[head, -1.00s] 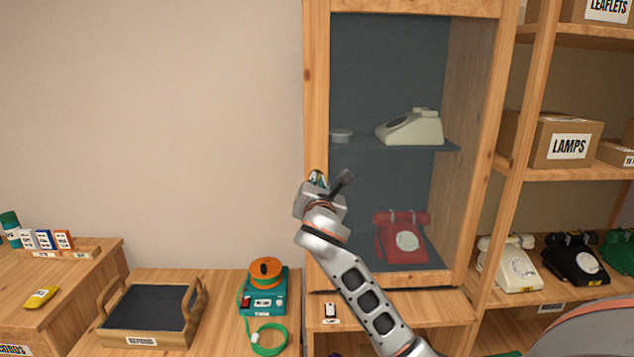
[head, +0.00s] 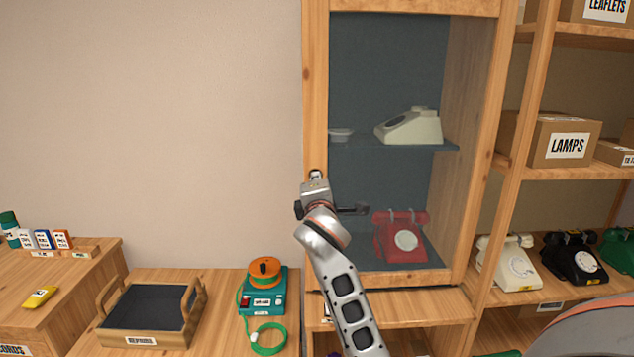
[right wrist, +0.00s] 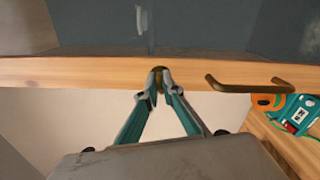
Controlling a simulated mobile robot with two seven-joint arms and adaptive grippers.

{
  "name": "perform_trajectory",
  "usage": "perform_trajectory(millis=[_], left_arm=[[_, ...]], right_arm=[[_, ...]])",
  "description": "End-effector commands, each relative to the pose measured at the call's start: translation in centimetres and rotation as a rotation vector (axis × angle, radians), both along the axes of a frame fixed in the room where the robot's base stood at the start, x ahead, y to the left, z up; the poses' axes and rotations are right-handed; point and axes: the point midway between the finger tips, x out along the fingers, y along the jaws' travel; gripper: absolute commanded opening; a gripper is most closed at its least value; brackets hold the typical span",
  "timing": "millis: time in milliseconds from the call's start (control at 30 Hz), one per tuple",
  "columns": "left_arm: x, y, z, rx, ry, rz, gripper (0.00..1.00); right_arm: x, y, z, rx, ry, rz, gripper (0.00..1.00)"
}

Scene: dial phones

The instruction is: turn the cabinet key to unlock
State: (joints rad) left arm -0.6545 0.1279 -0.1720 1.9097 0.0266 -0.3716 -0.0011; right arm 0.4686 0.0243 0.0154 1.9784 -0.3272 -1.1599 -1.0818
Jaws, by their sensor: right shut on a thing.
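The cabinet (head: 315,90) has a wooden-framed glass door and stands in the middle of the head view. My right gripper (head: 316,176) is at the door's left stile. In the right wrist view, my right gripper (right wrist: 158,80) has its fingertips closed together on a small round brass piece, the cabinet key (right wrist: 158,71), at the stile. The key's shaft and the keyhole are hidden behind the fingertips. In the head view my gripper and wrist cover the key. The door looks closed. My left gripper is in neither view.
A bronze door handle (right wrist: 248,86) juts from the stile close to the gripper. Behind the glass are a cream phone (head: 412,128) and a red phone (head: 400,237). A wooden tray (head: 150,312) and a teal device (head: 262,298) with a green cord stand at lower left.

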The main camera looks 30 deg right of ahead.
Motion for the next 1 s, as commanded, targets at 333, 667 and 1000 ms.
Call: perform_trajectory(millis=[333,667,1000], left_arm=[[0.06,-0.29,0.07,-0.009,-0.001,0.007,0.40],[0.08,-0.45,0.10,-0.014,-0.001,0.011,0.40],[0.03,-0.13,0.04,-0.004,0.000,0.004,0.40]], right_arm=[[-0.02,-0.06,-0.09,0.165,-0.100,-0.001,0.00],[-0.01,-0.03,-0.09,0.214,-0.131,-0.001,0.00],[-0.01,-0.03,-0.09,0.216,-0.132,0.000,0.00]])
